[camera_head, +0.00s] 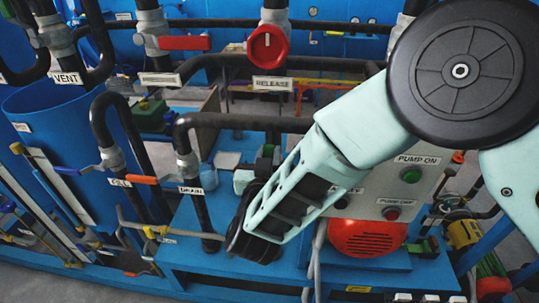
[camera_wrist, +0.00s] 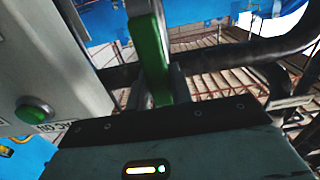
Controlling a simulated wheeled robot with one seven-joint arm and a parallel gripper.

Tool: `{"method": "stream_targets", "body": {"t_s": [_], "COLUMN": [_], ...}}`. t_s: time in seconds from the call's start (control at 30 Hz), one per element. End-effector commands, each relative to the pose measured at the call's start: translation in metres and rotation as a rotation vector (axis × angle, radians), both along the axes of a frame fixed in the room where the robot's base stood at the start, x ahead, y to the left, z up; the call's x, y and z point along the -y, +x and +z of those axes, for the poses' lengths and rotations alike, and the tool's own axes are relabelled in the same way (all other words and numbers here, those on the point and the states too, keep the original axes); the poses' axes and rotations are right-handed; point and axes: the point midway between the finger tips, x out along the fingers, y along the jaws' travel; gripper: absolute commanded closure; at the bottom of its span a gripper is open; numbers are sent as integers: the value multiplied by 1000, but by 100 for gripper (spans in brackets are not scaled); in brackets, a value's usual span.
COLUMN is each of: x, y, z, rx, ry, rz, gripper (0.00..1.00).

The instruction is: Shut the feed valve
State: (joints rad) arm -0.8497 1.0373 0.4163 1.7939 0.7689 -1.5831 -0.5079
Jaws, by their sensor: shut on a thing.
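A green lever handle (camera_wrist: 149,48) stands up in the middle of the wrist view, pale at its upper end. My gripper (camera_wrist: 158,88) is shut on this green handle, with grey fingers on either side of its lower part. No label shows on it, so I cannot read whether it is the feed valve. In the head view, my arm reaches down and left across the picture. A small green part (camera_head: 268,152) shows beside the arm's far end. My fingertips and the valve body are mostly hidden there.
The control panel (camera_head: 420,172) with a green PUMP ON button (camera_head: 411,176) is close to my arm; it also shows at left in the wrist view (camera_wrist: 60,75). Black pipes (camera_head: 245,122) run behind. RELEASE, VENT, FILL and DRAIN labels mark other fittings. A blue tank (camera_head: 55,120) stands left.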

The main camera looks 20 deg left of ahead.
Motion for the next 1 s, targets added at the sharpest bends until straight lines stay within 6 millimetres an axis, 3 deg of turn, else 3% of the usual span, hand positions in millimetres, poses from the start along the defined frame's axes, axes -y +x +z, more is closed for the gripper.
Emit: {"method": "stream_targets", "body": {"t_s": [0.27,0.57,1.0], "x": [-16,-47,-87], "y": [-5,-13,-22], "z": [-3,-12,-42], "rx": [32,94,189], "ry": [-120,-375,-782], "rz": [3,4,4], "gripper": [100,100,100]}}
